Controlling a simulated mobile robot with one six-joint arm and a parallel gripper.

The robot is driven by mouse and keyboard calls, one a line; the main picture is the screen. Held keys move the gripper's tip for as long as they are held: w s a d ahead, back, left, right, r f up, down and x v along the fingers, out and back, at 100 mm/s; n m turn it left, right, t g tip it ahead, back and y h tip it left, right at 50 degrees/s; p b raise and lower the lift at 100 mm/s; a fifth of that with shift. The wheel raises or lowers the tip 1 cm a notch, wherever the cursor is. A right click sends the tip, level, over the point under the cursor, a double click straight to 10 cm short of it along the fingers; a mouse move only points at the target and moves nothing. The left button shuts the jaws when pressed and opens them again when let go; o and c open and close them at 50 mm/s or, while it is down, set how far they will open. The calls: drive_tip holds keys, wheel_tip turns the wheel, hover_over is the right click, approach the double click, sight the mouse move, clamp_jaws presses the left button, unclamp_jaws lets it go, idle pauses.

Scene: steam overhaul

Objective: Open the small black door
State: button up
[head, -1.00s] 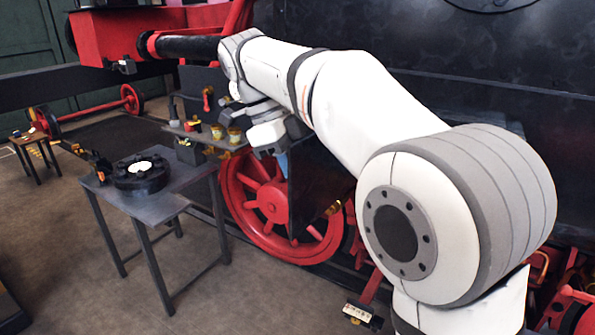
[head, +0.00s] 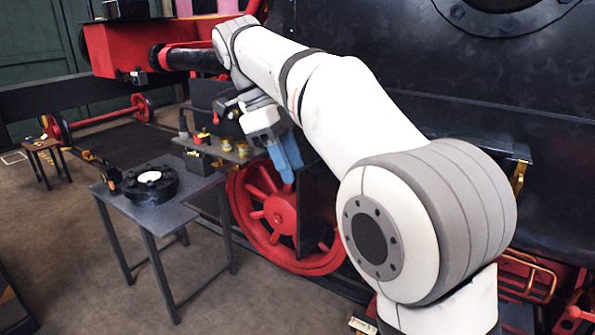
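A small black panel (head: 207,94), which may be the black door, stands behind the bench shelf at centre left. Its right side is partly hidden by my wrist. No handle on the panel shows clearly now. A larger dark plate (head: 317,195) stands in front of the red wheel, below my wrist.
A grey shelf (head: 238,153) with small red and yellow fittings lies just under my wrist. A dark table (head: 198,190) holds a black round part (head: 150,186). The red spoked wheel (head: 272,212) and black boiler (head: 440,60) flank the arm.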

drive_tip(key=shift+p+v, duration=0.45)
drive_tip(key=shift+v, duration=0.35)
